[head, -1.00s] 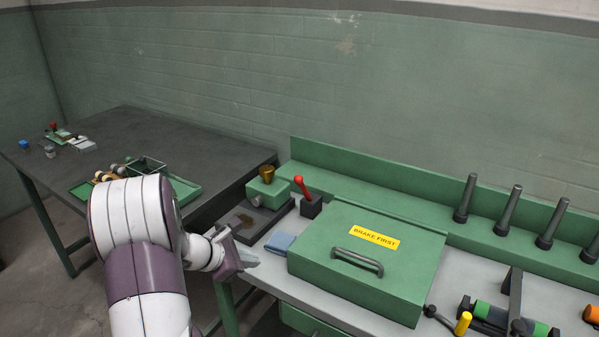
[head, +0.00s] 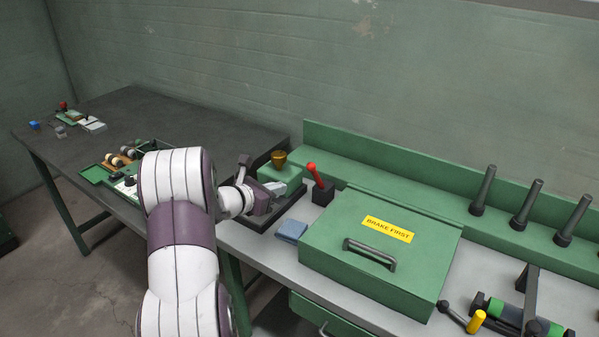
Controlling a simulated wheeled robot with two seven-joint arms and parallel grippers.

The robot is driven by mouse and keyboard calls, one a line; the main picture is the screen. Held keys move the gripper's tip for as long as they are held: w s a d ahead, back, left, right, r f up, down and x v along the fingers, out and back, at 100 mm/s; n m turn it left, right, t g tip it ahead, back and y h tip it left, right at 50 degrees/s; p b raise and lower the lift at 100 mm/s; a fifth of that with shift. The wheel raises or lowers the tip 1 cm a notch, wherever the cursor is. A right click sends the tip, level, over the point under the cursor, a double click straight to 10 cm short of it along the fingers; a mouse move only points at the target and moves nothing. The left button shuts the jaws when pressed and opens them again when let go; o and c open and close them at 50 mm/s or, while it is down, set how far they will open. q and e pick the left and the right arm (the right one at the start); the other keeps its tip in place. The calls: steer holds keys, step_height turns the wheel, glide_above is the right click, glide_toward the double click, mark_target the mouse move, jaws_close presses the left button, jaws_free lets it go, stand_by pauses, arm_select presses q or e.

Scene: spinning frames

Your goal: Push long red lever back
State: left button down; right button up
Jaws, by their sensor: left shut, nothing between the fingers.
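The long red lever (head: 314,173) rises from a small black block (head: 323,194) on the workbench, leaning slightly left. My left gripper (head: 281,188) is shut and empty. In the picture it is left of the lever, over the dark tray beside the green block with the brass cup, and apart from the lever. My left arm comes in from the lower left. My right gripper is not in view.
A green box labelled BRAKE FIRST (head: 380,250) stands right of the lever. A blue cloth (head: 291,231) lies in front of the lever. A brass cup (head: 279,159) is behind the gripper. Dark pegs (head: 483,190) line the bench's back.

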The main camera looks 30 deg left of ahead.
arm_select(q)
steer(key=w+d+p, duration=0.2)
steer(key=w, duration=0.6)
steer(key=shift+w, duration=0.3)
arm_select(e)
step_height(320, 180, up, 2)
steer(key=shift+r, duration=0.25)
